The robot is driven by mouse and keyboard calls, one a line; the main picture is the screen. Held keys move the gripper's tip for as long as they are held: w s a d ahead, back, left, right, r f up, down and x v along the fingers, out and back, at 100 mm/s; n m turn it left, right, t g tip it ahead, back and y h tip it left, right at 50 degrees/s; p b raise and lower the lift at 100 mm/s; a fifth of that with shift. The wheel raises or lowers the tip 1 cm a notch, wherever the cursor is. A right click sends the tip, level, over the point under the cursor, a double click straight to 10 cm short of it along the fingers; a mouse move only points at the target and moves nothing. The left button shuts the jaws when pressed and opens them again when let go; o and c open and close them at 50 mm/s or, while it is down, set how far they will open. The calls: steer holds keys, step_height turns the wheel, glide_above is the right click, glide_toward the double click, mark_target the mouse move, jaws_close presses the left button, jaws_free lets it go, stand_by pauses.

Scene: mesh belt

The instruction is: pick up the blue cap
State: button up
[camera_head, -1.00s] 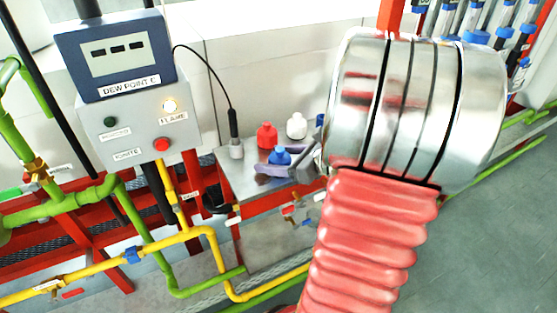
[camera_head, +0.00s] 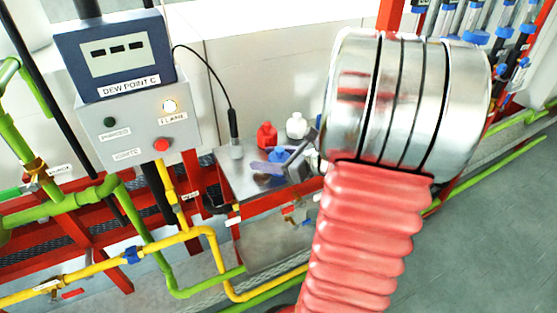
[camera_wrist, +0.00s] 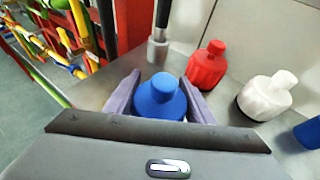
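The blue cap (camera_wrist: 160,98) stands upright on the metal shelf between the two purple fingers of my gripper (camera_wrist: 160,100) in the wrist view. A finger lies close along each side of it; whether they touch it is hard to see. In the head view the blue cap (camera_head: 278,155) shows small on the shelf, partly covered by the purple fingers of my gripper (camera_head: 270,165). My large metal and red arm hides the area to the right.
A red cap (camera_wrist: 207,66) and a white cap (camera_wrist: 267,95) stand on the metal shelf (camera_wrist: 235,75) to the right. A second blue object (camera_wrist: 308,133) is at the right edge. A probe on a black cable (camera_head: 233,130) stands behind left. Pipes and a control box (camera_head: 135,125) are on the left.

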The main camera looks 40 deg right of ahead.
steer(key=c, duration=0.6)
steer(key=shift+r, duration=0.1)
step_height(320, 180, up, 10)
steer(key=shift+f, duration=0.1)
stand_by(0.4)
stand_by(0.4)
